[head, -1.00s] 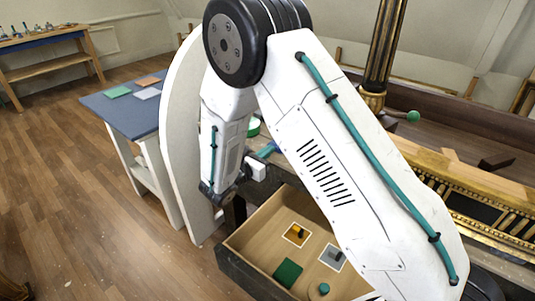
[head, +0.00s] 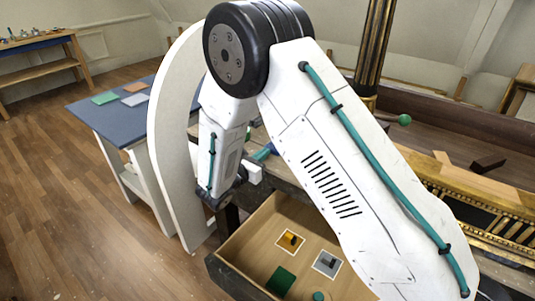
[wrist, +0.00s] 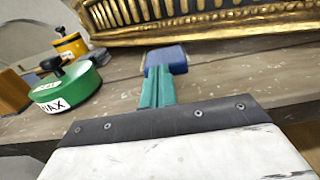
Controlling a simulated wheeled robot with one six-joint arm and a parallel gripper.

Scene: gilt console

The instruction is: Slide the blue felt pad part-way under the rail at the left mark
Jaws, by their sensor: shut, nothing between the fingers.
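The blue felt pad (wrist: 167,59) lies on the worn wooden bench top, in front of the gilt rail (wrist: 215,22) in the wrist view. Bench wood shows between pad and rail at the left; how close its far edge comes to the rail is hard to tell. My gripper (wrist: 159,77) is shut and empty. Its teal fingers point at the pad's near side, right up against or just over its edge. In the head view a bit of blue (head: 264,152) shows beyond my wrist; my arm hides most of this area. I cannot make out the left mark.
A green wax tin (wrist: 68,88) with a black knob, a yellow tin (wrist: 70,46) and a brown block (wrist: 12,92) stand left of my fingers. An open drawer (head: 243,240) juts out below the bench. A blue-topped table (head: 120,118) stands at left.

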